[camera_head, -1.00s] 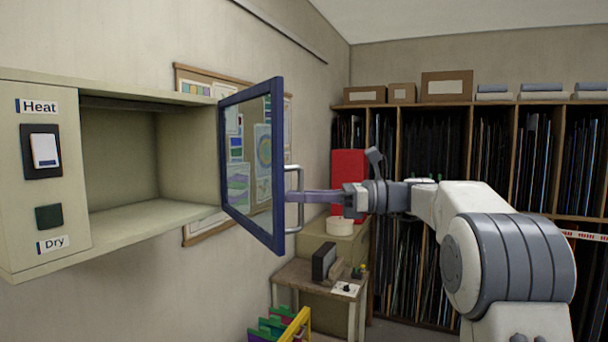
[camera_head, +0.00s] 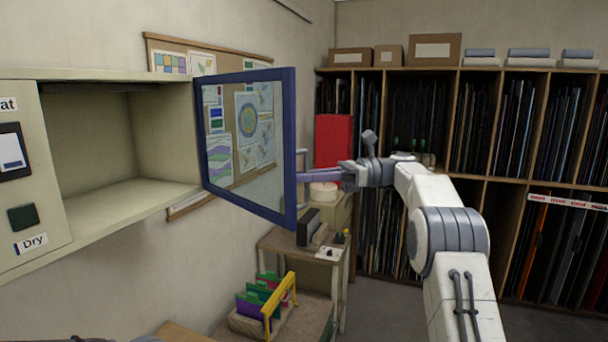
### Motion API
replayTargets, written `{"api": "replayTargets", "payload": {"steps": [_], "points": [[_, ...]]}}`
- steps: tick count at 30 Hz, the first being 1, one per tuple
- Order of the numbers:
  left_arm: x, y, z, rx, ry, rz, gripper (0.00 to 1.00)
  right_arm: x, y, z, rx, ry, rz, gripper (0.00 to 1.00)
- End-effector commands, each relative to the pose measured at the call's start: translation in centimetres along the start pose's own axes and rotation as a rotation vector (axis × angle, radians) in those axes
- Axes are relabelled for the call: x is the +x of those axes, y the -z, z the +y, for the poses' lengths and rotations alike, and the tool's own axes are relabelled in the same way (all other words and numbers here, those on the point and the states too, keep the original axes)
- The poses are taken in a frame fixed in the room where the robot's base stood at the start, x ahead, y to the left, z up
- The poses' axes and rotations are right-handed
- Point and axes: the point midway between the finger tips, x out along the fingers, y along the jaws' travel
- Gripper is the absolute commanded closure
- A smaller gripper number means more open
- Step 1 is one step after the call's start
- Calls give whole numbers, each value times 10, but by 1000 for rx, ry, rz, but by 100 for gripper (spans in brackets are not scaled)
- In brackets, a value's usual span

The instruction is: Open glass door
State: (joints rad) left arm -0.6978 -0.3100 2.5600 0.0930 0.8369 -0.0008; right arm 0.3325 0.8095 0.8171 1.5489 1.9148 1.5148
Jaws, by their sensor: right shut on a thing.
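The glass door (camera_head: 289,120) has a blue frame and a clear pane. It stands swung open from the right side of the beige cabinet (camera_head: 150,217), and the cabinet's inside shows empty. A pale bar handle (camera_head: 304,160) is on the door's far side, by its free edge, partly hidden by the frame. My right gripper (camera_head: 308,178) reaches in from the right and is shut on the handle; its fingertips are partly hidden behind the door frame. My left gripper is not in view.
The cabinet's left panel has a switch (camera_head: 12,152) and a dark green "Dry" button (camera_head: 22,217). Below the door stand a small table (camera_head: 285,243) and a rack with a yellow frame (camera_head: 270,305). Tall shelves (camera_head: 470,130) line the back wall. Floor shows at lower right.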

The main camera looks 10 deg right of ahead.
Motion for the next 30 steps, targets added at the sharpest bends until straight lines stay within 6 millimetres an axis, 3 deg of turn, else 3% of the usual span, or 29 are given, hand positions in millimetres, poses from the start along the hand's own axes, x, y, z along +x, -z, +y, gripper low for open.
{"api": "replayTargets", "payload": {"steps": [7,9,10,22,30], "points": [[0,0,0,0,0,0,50,2,-4,-1,-8,7,-5,100],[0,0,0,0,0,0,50,2,-4,-1,-8,7,-5,66],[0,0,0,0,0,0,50,1,-4,-1,-8,6,-5,55],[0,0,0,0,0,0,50,-5,-1,0,-3,7,-3,55],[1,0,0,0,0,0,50,-42,-2,-1,-6,12,-4,55]]}}
